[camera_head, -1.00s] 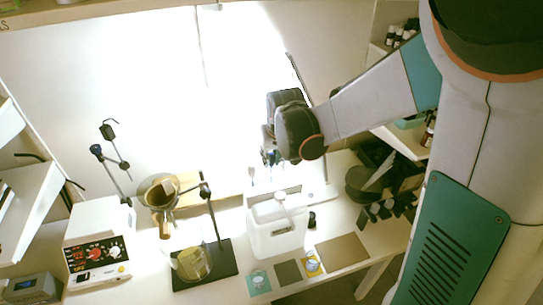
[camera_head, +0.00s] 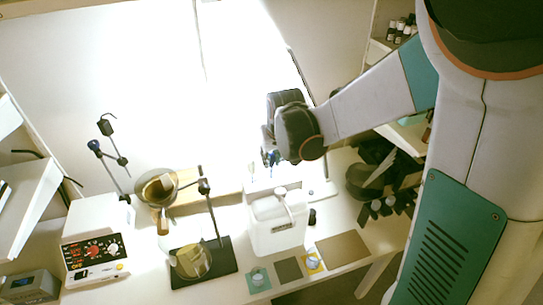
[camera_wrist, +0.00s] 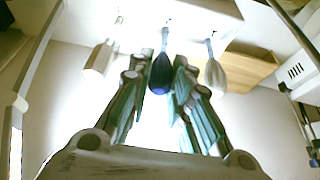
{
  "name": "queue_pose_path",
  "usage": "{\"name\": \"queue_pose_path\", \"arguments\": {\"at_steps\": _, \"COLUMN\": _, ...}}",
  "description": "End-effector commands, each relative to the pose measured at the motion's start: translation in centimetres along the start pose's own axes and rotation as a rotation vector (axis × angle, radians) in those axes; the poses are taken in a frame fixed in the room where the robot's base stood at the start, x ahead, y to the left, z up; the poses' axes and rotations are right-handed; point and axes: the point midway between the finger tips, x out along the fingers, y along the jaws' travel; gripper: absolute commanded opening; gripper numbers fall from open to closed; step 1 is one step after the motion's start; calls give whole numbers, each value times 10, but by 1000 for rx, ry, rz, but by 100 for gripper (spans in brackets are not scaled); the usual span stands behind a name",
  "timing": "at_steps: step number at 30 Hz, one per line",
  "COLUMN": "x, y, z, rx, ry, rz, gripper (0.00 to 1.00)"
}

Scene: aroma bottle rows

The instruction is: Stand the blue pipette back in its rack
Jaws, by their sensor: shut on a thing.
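The blue pipette, with its dark blue bulb (camera_wrist: 161,74), is between the fingers of my gripper (camera_wrist: 158,85) in the wrist view. My gripper is shut on it. Its pale stem points toward the top of that picture. A white-bulbed pipette (camera_wrist: 102,57) shows to its left and a grey-bulbed one (camera_wrist: 214,74) to its right, both apart from the fingers. In the head view my gripper (camera_head: 270,157) is over the back of the bench, behind the white jug. The rack is hard to make out in the glare, and I cannot tell whether the blue pipette's tip touches it.
The white jug (camera_head: 277,228) stands in front of my gripper. A beaker (camera_head: 194,261) on a dark stand base (camera_head: 228,262) is to the left, with a pan (camera_head: 158,189) behind. Coloured mats (camera_head: 288,269) lie at the front edge. Dark objects (camera_head: 372,183) crowd the right.

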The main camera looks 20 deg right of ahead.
Motion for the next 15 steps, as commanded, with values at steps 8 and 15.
{"name": "queue_pose_path", "arguments": {"at_steps": 8, "x": 3, "y": 0, "z": 1, "rx": 0, "ry": 0, "rz": 0, "gripper": 13}}
{"name": "queue_pose_path", "arguments": {"at_steps": 15, "x": 3, "y": 0, "z": 1, "rx": 0, "ry": 0, "rz": 0, "gripper": 42}}
